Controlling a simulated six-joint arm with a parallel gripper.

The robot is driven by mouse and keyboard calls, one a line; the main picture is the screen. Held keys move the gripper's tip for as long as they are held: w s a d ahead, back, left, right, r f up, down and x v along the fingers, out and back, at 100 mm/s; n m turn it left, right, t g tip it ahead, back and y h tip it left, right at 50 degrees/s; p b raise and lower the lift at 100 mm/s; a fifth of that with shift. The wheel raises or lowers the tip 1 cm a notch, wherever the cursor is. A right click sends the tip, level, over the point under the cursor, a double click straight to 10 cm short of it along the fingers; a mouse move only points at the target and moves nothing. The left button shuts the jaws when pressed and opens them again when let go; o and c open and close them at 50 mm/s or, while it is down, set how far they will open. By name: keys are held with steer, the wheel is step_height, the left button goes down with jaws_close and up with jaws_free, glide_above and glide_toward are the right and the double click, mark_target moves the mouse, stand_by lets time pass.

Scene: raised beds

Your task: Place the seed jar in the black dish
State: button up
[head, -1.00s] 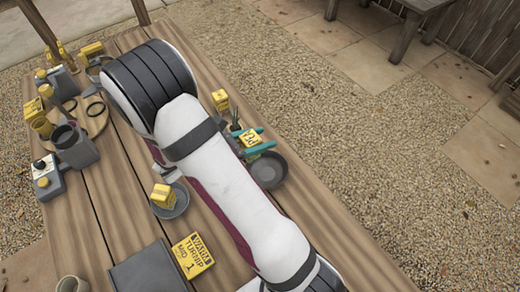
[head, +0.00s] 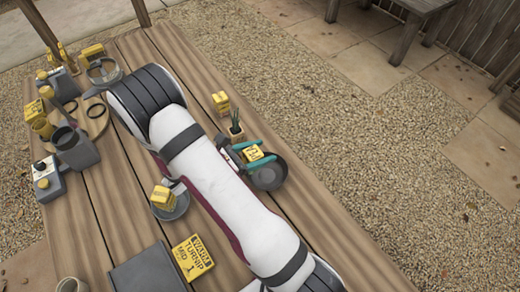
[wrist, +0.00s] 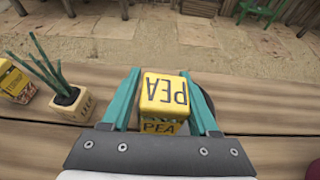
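The seed jar (head: 253,153), yellow and marked PEA, is between the teal fingers of my gripper (head: 256,156). In the wrist view the jar (wrist: 164,95) sits between both fingertips (wrist: 160,80), and the gripper looks shut on it. The black dish (head: 270,180), dark and round, is at the right edge of the table. The jar and fingers overlap the dish in the head view. In the wrist view only a bit of the dish (wrist: 206,100) shows behind the jar and right finger. Whether the jar touches the dish is hidden.
A small potted plant (head: 236,131) and a yellow packet (head: 221,103) stand beside the gripper. A grey dish (head: 180,209) holds another yellow block. A yellow WARM TURNIP card (head: 193,257) and dark tray (head: 145,272) lie at the front. Grey containers (head: 75,147) crowd the left.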

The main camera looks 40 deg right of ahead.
steer(key=shift+o, duration=1.1)
